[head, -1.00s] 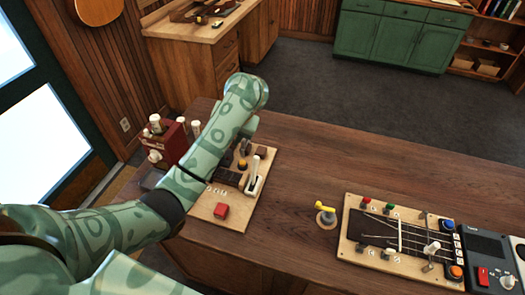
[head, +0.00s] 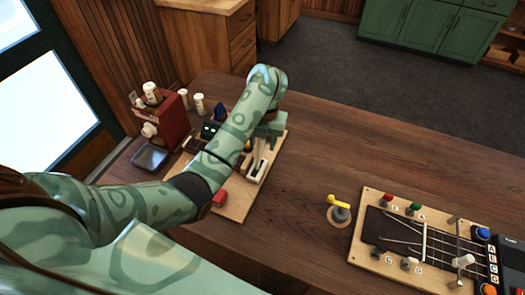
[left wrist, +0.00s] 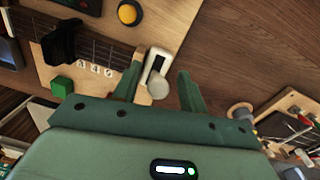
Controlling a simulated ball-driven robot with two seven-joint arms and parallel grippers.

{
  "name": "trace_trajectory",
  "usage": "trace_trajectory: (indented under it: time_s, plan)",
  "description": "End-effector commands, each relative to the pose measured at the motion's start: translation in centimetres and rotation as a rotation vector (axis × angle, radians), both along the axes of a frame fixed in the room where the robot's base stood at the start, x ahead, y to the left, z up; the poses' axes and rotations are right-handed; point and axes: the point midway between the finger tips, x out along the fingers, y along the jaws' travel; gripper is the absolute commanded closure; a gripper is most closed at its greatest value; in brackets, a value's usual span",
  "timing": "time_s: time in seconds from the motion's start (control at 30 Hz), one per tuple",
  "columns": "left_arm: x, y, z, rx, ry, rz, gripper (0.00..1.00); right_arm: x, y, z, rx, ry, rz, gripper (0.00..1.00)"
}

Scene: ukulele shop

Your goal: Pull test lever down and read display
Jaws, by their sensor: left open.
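The white lever (head: 257,171) stands in a slotted white plate on a light wooden board (head: 233,205). In the left wrist view its rounded knob (left wrist: 158,87) shows between my left gripper's fingertips (left wrist: 159,73), with gaps on both sides. My left gripper (head: 270,130) is open above the board, and my forearm hides part of the board in the head view. A small dark box (head: 209,130) with green spots may be the display, but no reading is legible. My right gripper is not in view.
A red machine (head: 168,123) and a metal tray (head: 150,157) stand left of the board. A yellow-topped peg (head: 339,208) and a stringed fixture (head: 405,240) stand to the right. The tabletop between is clear.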

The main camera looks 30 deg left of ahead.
Motion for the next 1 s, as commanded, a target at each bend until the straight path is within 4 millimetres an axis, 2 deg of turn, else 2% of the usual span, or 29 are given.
trace_trajectory:
  time_s: [0.07, 0.2, 0.33, 0.5, 0.6, 0.67, 1.0]
  plan:
    - [0.0, 0.1, -1.3, 0.001, 0.0, -0.001, 0.58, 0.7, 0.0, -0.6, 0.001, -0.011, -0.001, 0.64]
    - [0.0, 0.1, -2.2, 0.0, -0.001, -0.001, 0.58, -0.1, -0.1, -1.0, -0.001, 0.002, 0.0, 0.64]
    - [0.0, 0.1, -2.4, 0.001, -0.002, 0.0, 0.58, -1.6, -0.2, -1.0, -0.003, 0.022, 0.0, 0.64]
    - [0.0, 0.1, -2.3, 0.001, -0.002, 0.0, 0.58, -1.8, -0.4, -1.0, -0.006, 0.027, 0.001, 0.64]
    - [0.0, 0.1, -2.3, 0.001, -0.002, -0.001, 0.86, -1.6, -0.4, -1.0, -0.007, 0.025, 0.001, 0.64]
    - [0.0, 0.1, -2.3, 0.001, -0.002, -0.001, 1.0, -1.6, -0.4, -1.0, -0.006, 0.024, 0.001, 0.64]
    - [0.0, 0.5, -2.4, 0.002, -0.031, 0.0, 1.0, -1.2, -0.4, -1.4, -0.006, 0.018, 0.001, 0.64]
